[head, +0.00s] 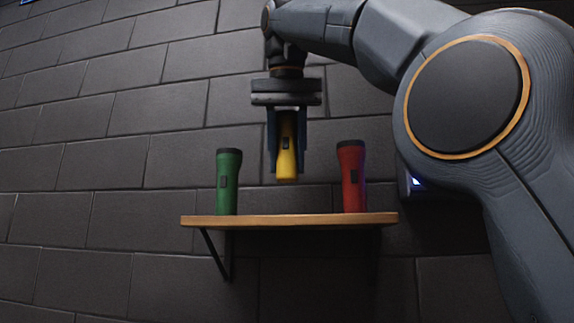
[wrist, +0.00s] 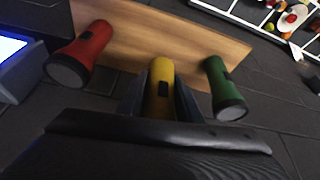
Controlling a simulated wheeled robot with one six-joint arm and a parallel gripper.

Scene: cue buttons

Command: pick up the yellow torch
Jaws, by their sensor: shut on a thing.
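The yellow torch (head: 287,150) is upright between the fingers of my gripper (head: 287,140), which is shut on it. It hangs above the wooden shelf, with a gap below it in the head view. Its top end is partly hidden by the gripper. In the wrist view the yellow torch (wrist: 160,88) shows between the two fingers (wrist: 160,100).
A green torch (head: 228,181) stands on the shelf (head: 290,221) to the left, and a red torch (head: 351,177) stands to the right. A dark brick wall (head: 120,180) is behind. The wrist view shows a white-framed rack (wrist: 262,22) with small colourful items.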

